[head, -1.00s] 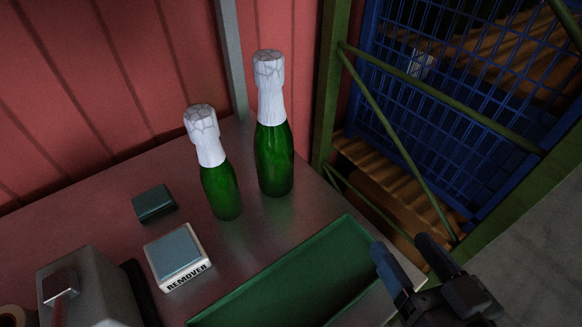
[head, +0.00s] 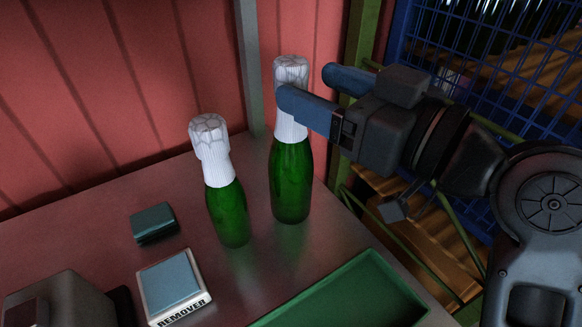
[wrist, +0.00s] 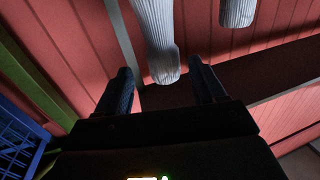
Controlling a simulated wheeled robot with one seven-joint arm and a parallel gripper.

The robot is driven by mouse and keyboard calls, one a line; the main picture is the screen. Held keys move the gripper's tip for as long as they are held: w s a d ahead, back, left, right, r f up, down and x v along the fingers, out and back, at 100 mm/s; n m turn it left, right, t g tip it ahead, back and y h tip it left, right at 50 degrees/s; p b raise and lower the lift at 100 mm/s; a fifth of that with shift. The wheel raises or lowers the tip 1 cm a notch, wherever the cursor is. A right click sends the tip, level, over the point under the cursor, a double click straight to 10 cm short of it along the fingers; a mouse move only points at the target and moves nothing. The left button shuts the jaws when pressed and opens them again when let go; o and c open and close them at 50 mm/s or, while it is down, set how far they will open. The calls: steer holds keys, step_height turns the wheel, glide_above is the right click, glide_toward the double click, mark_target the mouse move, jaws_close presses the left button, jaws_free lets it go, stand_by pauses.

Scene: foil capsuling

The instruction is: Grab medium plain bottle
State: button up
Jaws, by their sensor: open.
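Two unlabelled green bottles with white foil tops stand upright on the table. The taller bottle (head: 291,180) is on the right, and the shorter bottle (head: 228,212) is to its left and nearer. Which one counts as medium I cannot tell. My gripper (head: 306,84) is open at the taller bottle's foil neck. One finger crosses in front of the foil; the other is behind and to the right. In the wrist view, the taller bottle's foil (wrist: 158,40) appears between my open fingertips (wrist: 160,72), with no visible grip. The shorter bottle's foil (wrist: 238,12) is off to the right.
A green tray (head: 345,292) lies at the table's front right. A white block marked REMOVER (head: 175,285) and a dark teal block (head: 153,222) lie left. A grey machine (head: 60,300) is at lower left. A red wall and grey post stand close behind.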

mark_target(279, 75)
steer(key=p+x, duration=0.1)
steer(key=x, duration=0.4)
steer(key=shift+s+a, duration=0.1)
steer(key=shift+a, duration=0.15)
steer(key=shift+w+a+f, duration=0.1)
steer(key=shift+w+a, duration=0.25)
steer(key=shift+c, duration=0.5)
jaws_close()
